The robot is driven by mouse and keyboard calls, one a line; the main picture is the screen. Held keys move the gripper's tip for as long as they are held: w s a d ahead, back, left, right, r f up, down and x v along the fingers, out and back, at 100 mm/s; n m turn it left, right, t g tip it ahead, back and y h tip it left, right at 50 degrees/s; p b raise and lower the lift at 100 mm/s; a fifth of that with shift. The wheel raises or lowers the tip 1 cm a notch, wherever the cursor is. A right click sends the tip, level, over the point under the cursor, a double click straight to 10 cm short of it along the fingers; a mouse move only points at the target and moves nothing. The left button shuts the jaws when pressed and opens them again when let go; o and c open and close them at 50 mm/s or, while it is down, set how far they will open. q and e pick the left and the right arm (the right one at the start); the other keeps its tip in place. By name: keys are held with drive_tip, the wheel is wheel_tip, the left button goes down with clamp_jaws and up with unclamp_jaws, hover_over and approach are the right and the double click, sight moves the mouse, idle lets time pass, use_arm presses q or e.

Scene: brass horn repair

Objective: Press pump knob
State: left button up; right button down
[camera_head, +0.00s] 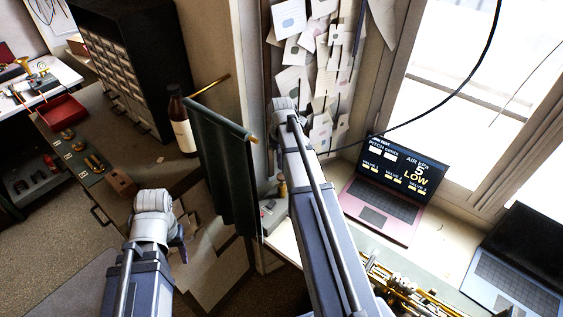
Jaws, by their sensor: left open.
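I cannot pick out the pump knob for certain. A small brass-coloured piece (282,188) stands on the bench behind my right arm, too small to identify. A pink laptop (352,205) on the window bench has a lit screen reading air kPa, 5 and LOW. My left gripper (180,246) shows only as a small dark part beside my left arm's pale joint, at lower left; it is open and touches nothing that I can see. My right arm rises through the middle, and its gripper is not visible.
A dark green cloth (222,165) hangs from a brass rod between my arms. Brass horn parts (405,290) lie on the bench at lower right, near a blue laptop (515,270). A brown bottle (180,120) and a red tray (62,112) stand at left.

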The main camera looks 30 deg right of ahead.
sight(282, 178)
wheel_tip(282, 178, down, 6)
drive_tip(key=b, duration=0.4)
drive_tip(key=shift+r+b, duration=0.15)
drive_tip(key=shift+b, duration=0.15)
